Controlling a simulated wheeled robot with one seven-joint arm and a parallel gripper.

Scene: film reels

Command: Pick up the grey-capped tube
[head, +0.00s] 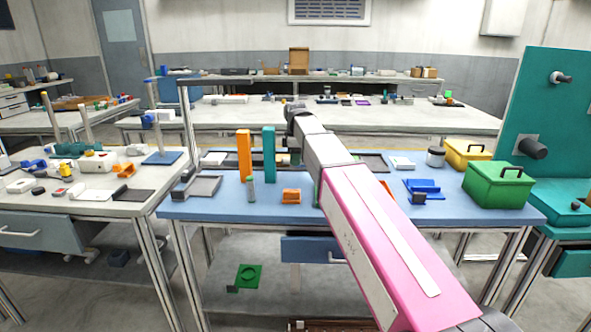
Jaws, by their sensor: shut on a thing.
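A slim green tube with a greyish cap (251,189) stands upright on the blue-topped table (228,211), in front of the teal block. Its cap colour is hard to be sure of at this size. My gripper (294,154) is beyond and right of this tube, pointing down over the table beside the teal block. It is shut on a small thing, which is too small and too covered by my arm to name. Another narrow green piece (317,190) shows at the left edge of my pink arm, mostly hidden.
An orange block (244,155) and a teal block (269,154) stand tall left of my gripper.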

